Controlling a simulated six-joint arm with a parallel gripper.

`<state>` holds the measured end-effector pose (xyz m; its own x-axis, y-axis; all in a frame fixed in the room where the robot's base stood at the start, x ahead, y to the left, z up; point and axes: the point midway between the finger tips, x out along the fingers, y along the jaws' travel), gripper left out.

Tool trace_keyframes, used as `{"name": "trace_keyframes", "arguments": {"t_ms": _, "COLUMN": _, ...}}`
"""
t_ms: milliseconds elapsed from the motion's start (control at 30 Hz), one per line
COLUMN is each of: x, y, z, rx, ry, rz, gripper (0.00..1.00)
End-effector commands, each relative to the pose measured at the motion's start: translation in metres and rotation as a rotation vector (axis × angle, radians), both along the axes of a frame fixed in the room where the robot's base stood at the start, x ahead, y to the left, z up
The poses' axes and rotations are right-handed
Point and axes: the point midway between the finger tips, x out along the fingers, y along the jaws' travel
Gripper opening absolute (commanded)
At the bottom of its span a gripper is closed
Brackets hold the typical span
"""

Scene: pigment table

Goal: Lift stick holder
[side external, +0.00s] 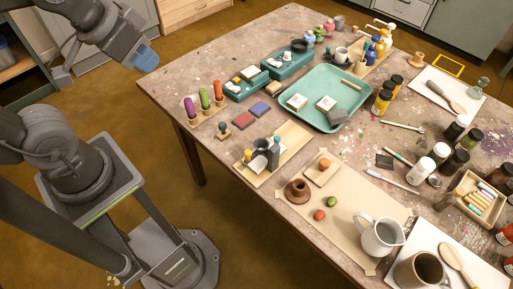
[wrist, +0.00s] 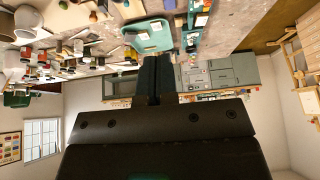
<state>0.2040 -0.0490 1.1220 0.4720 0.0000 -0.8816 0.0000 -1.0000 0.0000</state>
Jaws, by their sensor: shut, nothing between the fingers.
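A small wooden holder (side external: 208,117) with purple, green and orange sticks standing upright in it is at the table's near left edge in the side view. It looks like the stick holder. My gripper (side external: 147,59) is at the upper left of that view, off the table's edge and well apart from the holder. In the wrist view my gripper (wrist: 157,78) shows two dark fingers pressed together with nothing between them. I cannot make out the holder for sure in the wrist view.
A teal tray (side external: 356,97) with white blocks lies mid-table. Teal boxes (side external: 290,66) stand behind the holder, and a wooden board (side external: 290,139) with small vessels is to its right. A box of pastel sticks (side external: 462,209) is at the right. The table's far left corner is clear.

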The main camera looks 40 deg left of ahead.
Motion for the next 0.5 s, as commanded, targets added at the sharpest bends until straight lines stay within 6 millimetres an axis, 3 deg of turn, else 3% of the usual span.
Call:
{"name": "trace_keyframes", "arguments": {"t_ms": 300, "x": 0.0000, "y": 0.0000, "z": 0.0000, "rx": 0.000, "ry": 0.000, "rz": 0.000, "gripper": 0.01}}
{"name": "trace_keyframes", "arguments": {"t_ms": 500, "x": 0.0085, "y": -0.0068, "z": -0.0040, "rx": 0.075, "ry": 0.040, "rz": -0.138, "gripper": 0.20}}
